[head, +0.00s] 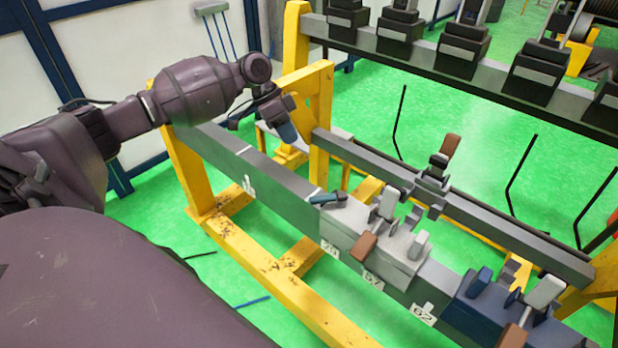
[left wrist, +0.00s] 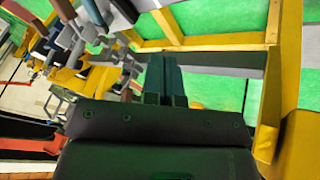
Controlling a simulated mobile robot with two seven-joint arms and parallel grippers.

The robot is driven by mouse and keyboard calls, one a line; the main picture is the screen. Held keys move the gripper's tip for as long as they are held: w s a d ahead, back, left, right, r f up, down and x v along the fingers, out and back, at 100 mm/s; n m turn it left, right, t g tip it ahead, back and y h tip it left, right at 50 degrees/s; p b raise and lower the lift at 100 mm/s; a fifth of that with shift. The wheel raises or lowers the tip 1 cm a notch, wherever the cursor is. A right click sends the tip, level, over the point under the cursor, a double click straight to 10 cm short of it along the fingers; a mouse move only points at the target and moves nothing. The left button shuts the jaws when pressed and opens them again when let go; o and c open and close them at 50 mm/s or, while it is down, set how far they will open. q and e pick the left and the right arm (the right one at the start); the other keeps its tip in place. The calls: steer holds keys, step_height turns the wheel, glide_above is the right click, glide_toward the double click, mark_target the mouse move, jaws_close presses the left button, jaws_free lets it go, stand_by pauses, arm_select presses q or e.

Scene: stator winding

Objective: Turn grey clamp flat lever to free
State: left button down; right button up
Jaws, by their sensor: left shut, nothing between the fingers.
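The grey clamp (head: 398,262) sits on the near grey beam, right of centre in the head view. A flat dark teal lever (head: 328,198) lies low at its left end. A brown handle (head: 363,247) and a light grey handle (head: 418,245) also show on the clamp. My left gripper (head: 288,132) is above and behind the beam, to the upper left of the clamp, apart from it. In the left wrist view its two fingers (left wrist: 164,80) are together with nothing between them. My right gripper is not in view.
A blue clamp (head: 478,312) is right of the grey one on the same beam. A second beam (head: 510,235) with a brown-handled clamp (head: 450,146) runs behind. Yellow posts (head: 318,125) stand near my left gripper. The beam's left stretch (head: 270,188) is mostly bare.

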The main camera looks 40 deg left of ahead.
mark_target(328, 198)
arm_select(q)
steer(key=shift+m+g+h, duration=0.3)
steer(key=shift+g+h, duration=0.5)
steer(key=d+f, duration=0.2)
steer(key=s+d+f, duration=0.1)
steer(key=d+f, duration=0.1)
steer(key=d, duration=0.1)
steer(key=s+d+f, duration=0.1)
steer(key=d+f, duration=0.1)
steer(key=shift+s+d+f, duration=0.1)
steer(key=shift+d+f, duration=0.15)
steer(key=shift+f, duration=0.1)
steer(key=shift+s+d+p, duration=0.3)
steer(key=shift+s+d, duration=0.7)
steer(key=shift+d, duration=0.15)
steer(key=shift+s+d+f, duration=0.1)
steer(key=shift+s+d, duration=0.2)
steer(key=shift+d, duration=0.1)
